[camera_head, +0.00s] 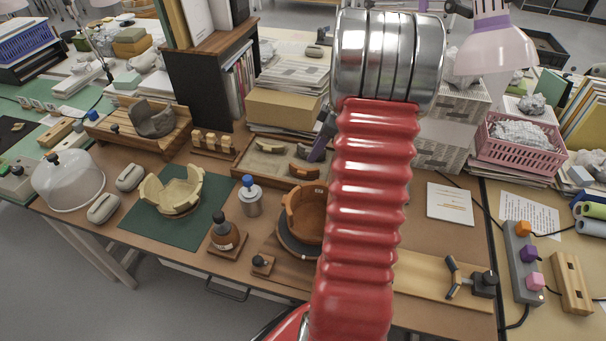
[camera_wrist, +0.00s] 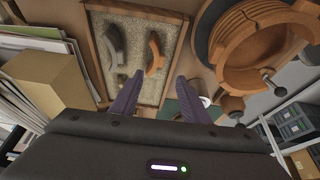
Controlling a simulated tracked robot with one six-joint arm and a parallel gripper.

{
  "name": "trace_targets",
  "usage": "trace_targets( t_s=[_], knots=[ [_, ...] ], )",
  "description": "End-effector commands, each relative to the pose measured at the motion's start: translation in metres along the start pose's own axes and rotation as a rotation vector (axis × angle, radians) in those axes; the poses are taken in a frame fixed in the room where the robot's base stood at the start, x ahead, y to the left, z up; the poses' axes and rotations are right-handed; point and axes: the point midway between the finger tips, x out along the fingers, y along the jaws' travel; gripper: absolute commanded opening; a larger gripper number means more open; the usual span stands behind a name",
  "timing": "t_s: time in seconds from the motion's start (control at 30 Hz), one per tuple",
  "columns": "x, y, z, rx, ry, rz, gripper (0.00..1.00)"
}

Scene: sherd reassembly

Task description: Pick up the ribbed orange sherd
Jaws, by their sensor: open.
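The orange sherd (camera_wrist: 154,53) is a curved piece lying in a sand-filled wooden tray (camera_wrist: 88,50) in the wrist view. It also shows in the head view (camera_head: 303,171), near the tray's right end; its ribbing is too small to make out. The sherd appears ahead of the fingertips, untouched. In the head view my red arm hides most of the gripper.
A ribbed orange part-built bowl (camera_head: 306,216) stands on a round stand just in front of the tray. A cardboard box (camera_head: 284,108) with papers and a dark bookshelf (camera_head: 205,78) stand behind the tray.

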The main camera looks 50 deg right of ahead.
Motion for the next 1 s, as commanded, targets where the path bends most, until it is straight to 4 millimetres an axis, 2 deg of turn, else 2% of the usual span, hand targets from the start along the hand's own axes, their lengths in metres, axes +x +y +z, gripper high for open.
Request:
trace_targets(
  t_s=[0.2, 0.3, 0.43, 0.77, 1.0],
  knots=[
    [0.035, 0.000, 0.000, 0.000, 0.000, -0.002, 0.42],
    [0.046, 0.000, 0.001, 0.000, 0.000, -0.002, 0.42],
    [0.052, 0.001, 0.001, 0.001, -0.001, 0.000, 0.42],
    [0.053, 0.001, 0.002, 0.002, -0.001, 0.001, 0.42],
    [0.077, 0.003, 0.004, 0.002, 0.000, -0.001, 0.42]
  ],
)
